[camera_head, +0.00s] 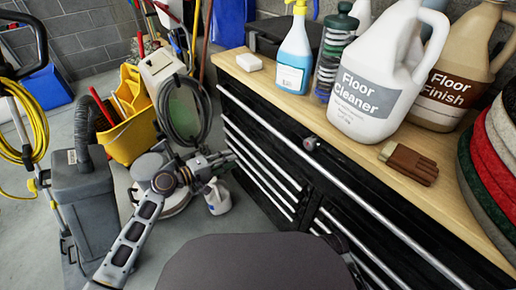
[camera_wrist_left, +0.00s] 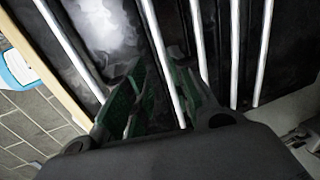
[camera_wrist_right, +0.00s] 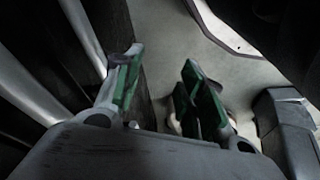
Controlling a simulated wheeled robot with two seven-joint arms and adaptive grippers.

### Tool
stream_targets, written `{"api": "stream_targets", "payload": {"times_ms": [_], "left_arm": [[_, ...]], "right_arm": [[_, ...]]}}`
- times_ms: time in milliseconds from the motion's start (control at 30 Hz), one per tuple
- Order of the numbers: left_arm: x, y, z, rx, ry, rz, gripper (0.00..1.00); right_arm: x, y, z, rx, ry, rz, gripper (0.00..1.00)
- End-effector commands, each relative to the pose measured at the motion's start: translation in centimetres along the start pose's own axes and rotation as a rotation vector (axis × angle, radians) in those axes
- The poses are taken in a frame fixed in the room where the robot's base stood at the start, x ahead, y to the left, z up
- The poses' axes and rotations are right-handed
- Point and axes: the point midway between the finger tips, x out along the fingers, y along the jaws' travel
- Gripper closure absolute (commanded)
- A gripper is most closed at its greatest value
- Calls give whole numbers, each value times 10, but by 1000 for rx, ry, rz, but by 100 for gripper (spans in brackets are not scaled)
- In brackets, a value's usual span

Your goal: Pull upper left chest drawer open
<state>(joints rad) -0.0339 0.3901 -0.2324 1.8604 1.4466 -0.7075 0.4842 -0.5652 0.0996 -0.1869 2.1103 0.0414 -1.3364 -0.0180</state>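The chest (camera_head: 330,165) is black with a wooden top and silver bar handles. A long bar runs under the top, and a left stack of shorter bars sits below it. The uppermost short bar, the upper left drawer handle (camera_head: 263,152), also shows in the left wrist view (camera_wrist_left: 160,50). That drawer looks shut. My left gripper (camera_head: 226,158) is at the left end of the stack. In the left wrist view its green-padded fingers (camera_wrist_left: 160,88) are apart, with this handle running between them; contact is unclear. My right gripper (camera_wrist_right: 163,82) is open and empty beside the chest front.
Bottles, a floor cleaner jug (camera_head: 370,75), a floor finish jug (camera_head: 452,70), a brush (camera_head: 408,163) and round pads (camera_head: 490,150) stand on the chest top. A yellow bucket (camera_head: 133,130), a floor machine and a small white jug (camera_head: 217,197) stand on the floor at left.

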Motion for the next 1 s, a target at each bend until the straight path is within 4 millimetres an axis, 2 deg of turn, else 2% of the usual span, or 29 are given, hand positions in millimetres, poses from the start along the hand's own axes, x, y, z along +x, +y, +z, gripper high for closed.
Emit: {"api": "stream_targets", "payload": {"times_ms": [367, 1000], "left_arm": [[9, 0, 0, 0, 0, 1, 76], [78, 0, 0, -1, 0, 2, 76]], "right_arm": [[-1, 0, -1, 0, 3, 0, 60], [-10, -3, -3, 0, 19, -7, 60]]}}
